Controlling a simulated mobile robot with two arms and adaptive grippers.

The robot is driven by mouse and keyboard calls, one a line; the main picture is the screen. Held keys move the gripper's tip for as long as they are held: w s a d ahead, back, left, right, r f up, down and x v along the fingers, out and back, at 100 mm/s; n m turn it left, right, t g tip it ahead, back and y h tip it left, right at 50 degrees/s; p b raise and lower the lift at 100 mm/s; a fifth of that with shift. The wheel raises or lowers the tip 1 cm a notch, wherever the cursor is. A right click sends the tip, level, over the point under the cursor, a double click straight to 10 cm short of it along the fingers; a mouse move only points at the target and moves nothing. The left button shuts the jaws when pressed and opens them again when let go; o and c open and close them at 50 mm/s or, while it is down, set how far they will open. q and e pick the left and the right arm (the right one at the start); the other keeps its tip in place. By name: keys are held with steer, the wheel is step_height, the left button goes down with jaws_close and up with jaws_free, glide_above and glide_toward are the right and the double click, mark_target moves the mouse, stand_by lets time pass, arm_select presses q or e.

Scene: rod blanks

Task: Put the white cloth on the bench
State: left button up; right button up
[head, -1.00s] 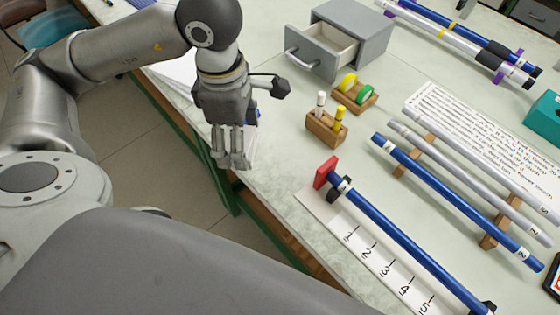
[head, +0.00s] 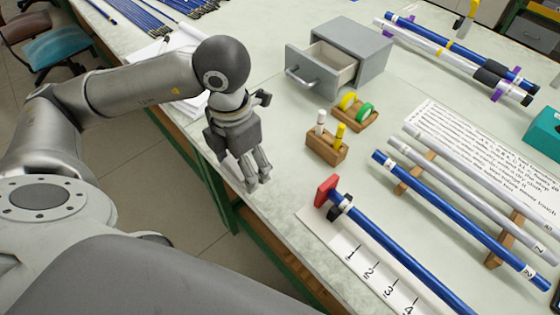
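My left gripper (head: 257,181) points down over the front edge area of the pale bench (head: 283,150), to the left of the wooden block with small pegs. Its fingers look close together, but I cannot tell whether they are shut or hold anything. I cannot make out a white cloth for certain. Flat white material (head: 190,103) shows partly behind my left arm at the back left, and I cannot tell whether it is paper or cloth. My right gripper is not in view.
A grey drawer unit (head: 362,48) stands with its drawer open. The peg block (head: 326,150) and a holder with yellow and green rings (head: 356,112) stand before it. A numbered measuring strip (head: 338,250) with a blue rod lies at the front. Rods rest on wooden supports (head: 508,240) at right.

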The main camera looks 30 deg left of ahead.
arm_select(q)
steer(key=w+d+f, duration=0.2)
steer(key=w, duration=0.2)
steer(key=p, duration=0.1)
glide_above(281, 177)
step_height(281, 177, down, 6)
steer(key=shift+s+a+r, duration=0.1)
step_height(281, 177, down, 3)
steer(key=shift+f+p, duration=0.1)
steer(key=shift+p, duration=0.65)
steer(key=shift+f, duration=0.35)
steer(key=o, duration=0.9)
steer(key=shift+r, duration=0.1)
steer(key=shift+r, duration=0.2)
step_height(281, 177, up, 12)
steer(key=b, duration=0.1)
steer(key=shift+b, duration=0.35)
